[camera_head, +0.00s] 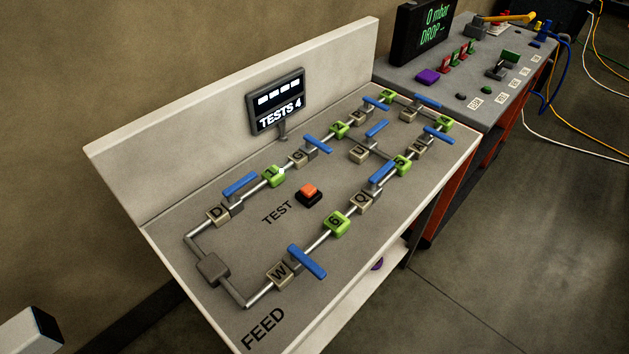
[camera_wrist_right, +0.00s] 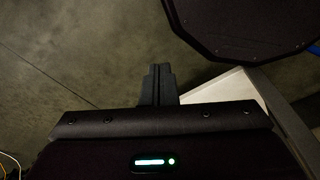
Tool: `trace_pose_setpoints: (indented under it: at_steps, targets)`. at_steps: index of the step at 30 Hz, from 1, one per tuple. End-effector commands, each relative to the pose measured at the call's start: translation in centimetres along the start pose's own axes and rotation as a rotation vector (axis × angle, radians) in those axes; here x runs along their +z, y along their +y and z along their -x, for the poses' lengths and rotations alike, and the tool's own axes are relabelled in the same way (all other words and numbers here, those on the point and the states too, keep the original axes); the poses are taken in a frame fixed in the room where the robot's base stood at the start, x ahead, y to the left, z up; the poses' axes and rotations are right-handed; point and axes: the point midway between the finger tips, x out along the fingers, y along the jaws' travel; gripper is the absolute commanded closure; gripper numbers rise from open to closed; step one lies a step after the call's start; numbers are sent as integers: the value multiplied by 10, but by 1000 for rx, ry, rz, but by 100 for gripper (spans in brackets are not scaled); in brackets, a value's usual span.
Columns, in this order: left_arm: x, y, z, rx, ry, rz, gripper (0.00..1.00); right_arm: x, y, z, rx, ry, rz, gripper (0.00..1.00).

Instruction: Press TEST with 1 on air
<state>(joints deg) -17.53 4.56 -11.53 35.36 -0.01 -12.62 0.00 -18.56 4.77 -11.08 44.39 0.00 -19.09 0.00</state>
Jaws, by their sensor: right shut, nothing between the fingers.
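The TEST button (camera_head: 309,191) is an orange-red cap on a black base in the middle of the sloping board. The green block marked 1 (camera_head: 274,177) sits on the upper pipe between valves D (camera_head: 217,213) and G (camera_head: 297,157). D's blue handle (camera_head: 240,185) lies along its pipe; G's handle (camera_head: 318,144) lies across. On the lower pipe, W's handle (camera_head: 307,262) lies across and Q's handle (camera_head: 382,173) along. The display (camera_head: 278,102) reads "TESTS 4" under several white bars. My right gripper (camera_wrist_right: 157,72) is shut and empty, over the floor.
A second bench (camera_head: 462,66) behind right carries a black screen reading "0 mbar DROP" (camera_head: 422,30). Cables lie on the floor at right.

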Motion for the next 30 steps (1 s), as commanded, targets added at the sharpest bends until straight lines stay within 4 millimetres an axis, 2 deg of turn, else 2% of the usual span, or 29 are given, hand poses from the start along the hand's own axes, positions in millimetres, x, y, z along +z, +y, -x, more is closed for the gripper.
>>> trace_pose_setpoints:
  at_steps: [8, 14, 21, 26, 30]
  targets:
    - [-5, -1, 13, -1, 5, 0, 100, -55, 2, 38, 2, 28, -6, 100]
    - [-9, -2, 27, -1, 10, 1, 100, -113, 4, 93, 4, 57, -12, 100]
    - [-11, -2, 43, -2, 10, 1, 100, -174, 9, 178, 8, 90, -20, 100]
    - [-12, -2, 53, -2, 11, 2, 100, -205, 12, 243, 11, 113, -25, 100]
    - [-13, -2, 63, -2, 11, 2, 100, -225, 14, 305, 13, 133, -28, 100]
